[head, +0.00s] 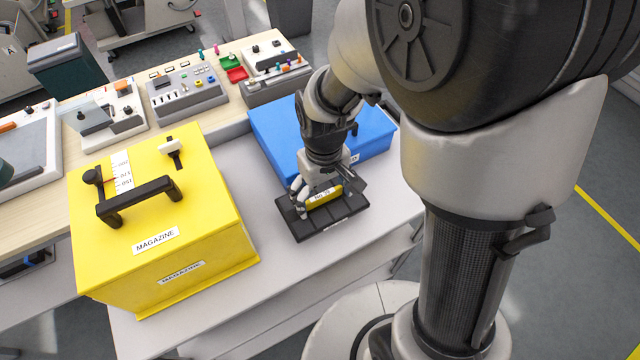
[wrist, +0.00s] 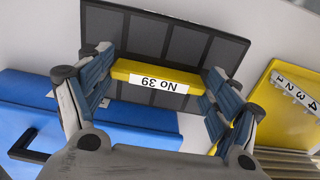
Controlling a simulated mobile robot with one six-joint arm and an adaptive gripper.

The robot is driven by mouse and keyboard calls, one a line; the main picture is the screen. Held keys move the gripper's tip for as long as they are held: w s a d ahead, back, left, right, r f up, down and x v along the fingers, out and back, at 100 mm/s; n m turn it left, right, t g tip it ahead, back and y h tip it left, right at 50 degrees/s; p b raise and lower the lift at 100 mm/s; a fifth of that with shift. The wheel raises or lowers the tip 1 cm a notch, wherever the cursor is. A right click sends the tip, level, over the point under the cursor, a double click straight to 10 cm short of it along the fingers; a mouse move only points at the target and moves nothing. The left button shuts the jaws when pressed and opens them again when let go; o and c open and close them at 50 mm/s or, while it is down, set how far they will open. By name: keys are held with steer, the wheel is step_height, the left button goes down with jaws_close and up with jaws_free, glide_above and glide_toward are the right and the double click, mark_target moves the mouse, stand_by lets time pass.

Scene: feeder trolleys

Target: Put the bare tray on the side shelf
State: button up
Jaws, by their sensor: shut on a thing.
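A flat black tray (head: 318,224) with shallow dark panels lies low over the white shelf top (head: 285,275), in front of the blue box. It spans the top of the wrist view (wrist: 160,38) and shows nothing loose on its panels. A yellow bar (head: 322,197) labelled No 39 runs across the tray; it also shows in the wrist view (wrist: 135,70). My gripper (head: 325,193) points down, its fingers shut on the two ends of this bar. I cannot tell whether the tray touches the surface. Which surface is the side shelf is not marked.
A yellow magazine box (head: 215,220) with a black handle stands left of the tray. A blue box (head: 370,135) stands close behind my gripper. A wooden bench (head: 130,150) with control panels lies beyond. Bare white surface is free in front of the tray.

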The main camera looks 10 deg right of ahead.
mark_target(323, 203)
steer(key=shift+f+b, duration=0.45)
steer(key=shift+f, duration=1.4)
steer(key=shift+f, duration=0.15)
steer(key=o, duration=1.1)
